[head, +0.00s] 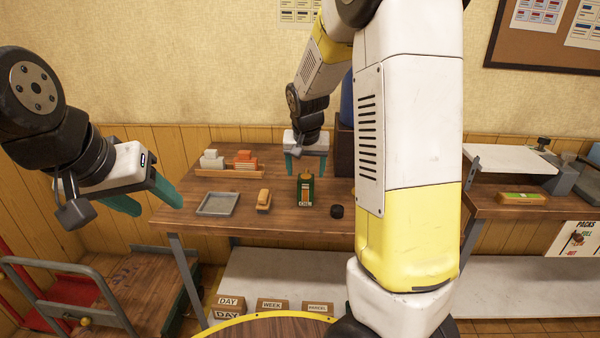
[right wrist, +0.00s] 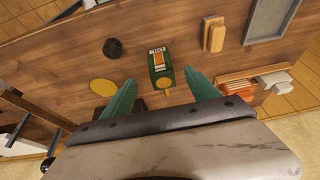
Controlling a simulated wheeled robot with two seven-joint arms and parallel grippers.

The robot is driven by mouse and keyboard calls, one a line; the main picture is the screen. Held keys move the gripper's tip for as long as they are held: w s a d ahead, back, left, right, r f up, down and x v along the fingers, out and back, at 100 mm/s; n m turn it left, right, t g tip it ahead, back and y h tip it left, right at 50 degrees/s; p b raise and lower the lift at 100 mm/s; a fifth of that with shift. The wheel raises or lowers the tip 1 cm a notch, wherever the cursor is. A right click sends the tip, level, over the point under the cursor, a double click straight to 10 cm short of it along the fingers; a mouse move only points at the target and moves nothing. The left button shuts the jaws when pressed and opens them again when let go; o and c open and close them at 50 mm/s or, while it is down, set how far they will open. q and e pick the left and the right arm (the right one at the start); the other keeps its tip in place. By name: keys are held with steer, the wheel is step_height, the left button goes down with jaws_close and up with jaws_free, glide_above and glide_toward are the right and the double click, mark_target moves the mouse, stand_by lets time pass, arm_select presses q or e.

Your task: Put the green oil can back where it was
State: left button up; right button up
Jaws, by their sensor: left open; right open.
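I cannot see the fingers touching the can. My left gripper (head: 152,203) is open and empty, off the table's left side.
A yellow disc (right wrist: 103,87) and a black round piece (right wrist: 112,48) lie near the can. A wooden brush (head: 264,200), a grey tray (head: 216,204) and a rack of blocks (head: 230,168) are left of it. My right arm hides part of the table.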

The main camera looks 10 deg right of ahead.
steer(key=s+a+r+n+y, duration=0.1)
steer(key=s+r, duration=0.3)
steer(key=s, duration=0.5)
steer(key=s+a+r+n+t+y, duration=0.1)
steer(key=s+r, duration=0.3)
steer(key=s, duration=0.4)
steer(key=s+a+r+n+y, duration=0.1)
steer(key=s+r, duration=0.3)
steer(key=s, duration=0.5)
steer(key=shift+s+r+n+t, duration=0.25)
steer(key=shift+s+n+t, duration=0.05)
steer(key=shift+n+t, duration=0.1)
